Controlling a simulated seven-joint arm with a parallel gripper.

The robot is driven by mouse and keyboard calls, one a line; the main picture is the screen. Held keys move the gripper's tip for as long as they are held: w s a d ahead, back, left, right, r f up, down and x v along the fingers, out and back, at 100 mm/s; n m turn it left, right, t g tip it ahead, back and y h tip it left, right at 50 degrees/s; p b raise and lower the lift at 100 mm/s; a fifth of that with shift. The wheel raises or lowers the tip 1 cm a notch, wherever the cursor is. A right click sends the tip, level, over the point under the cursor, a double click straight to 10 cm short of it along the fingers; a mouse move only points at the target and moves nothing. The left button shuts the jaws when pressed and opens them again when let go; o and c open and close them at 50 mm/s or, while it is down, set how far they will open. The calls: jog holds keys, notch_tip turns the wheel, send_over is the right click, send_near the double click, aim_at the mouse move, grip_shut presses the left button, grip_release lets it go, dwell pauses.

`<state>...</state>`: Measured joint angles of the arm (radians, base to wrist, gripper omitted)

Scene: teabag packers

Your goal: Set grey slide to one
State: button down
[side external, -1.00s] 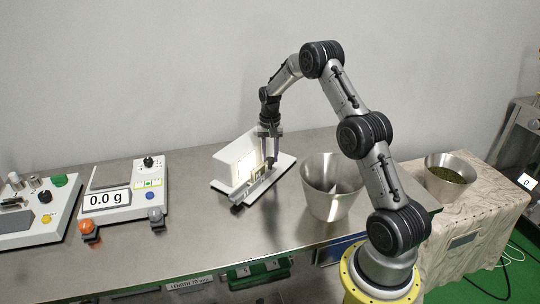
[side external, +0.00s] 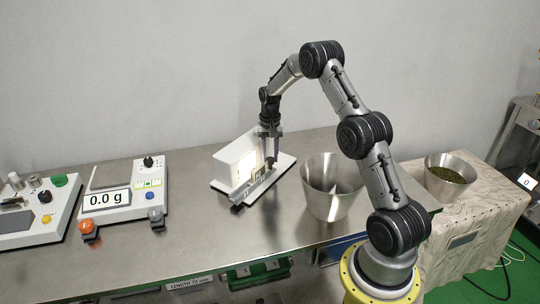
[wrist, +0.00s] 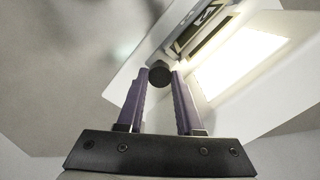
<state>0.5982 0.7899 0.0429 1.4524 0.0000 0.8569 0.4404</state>
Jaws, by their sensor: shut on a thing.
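My gripper (side external: 271,161) is over the right part of the white device (side external: 238,155) in the side external view. In the wrist view, the two purple fingers (wrist: 160,80) of my gripper are shut on a dark round knob (wrist: 159,75) at their tips. The knob sits beside the device's grey rail (wrist: 190,38), which has dark slots. A bright lit panel (wrist: 240,62) lies right of the fingers. I cannot read any mark or number along the rail, so the slide's setting cannot be told.
A metal bucket (side external: 331,200) stands close to the right of the device. A scale reading 0.0 g (side external: 104,199) and another control box (side external: 32,220) stand to the left. A bowl of green leaves (side external: 450,174) is at the right. Bare steel table (side external: 190,170) lies between scale and device.

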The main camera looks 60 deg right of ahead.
jog(key=d, duration=0.9)
jog(key=shift+s+d+r, duration=0.1)
jog(key=shift+s+d, duration=0.2)
jog(key=shift+s, duration=0.1)
jog(key=c, duration=0.5)
grip_release()
jog(key=shift+c, duration=0.2)
jog(key=shift+a, duration=0.1)
notch_tip(320, 180, up, 14)
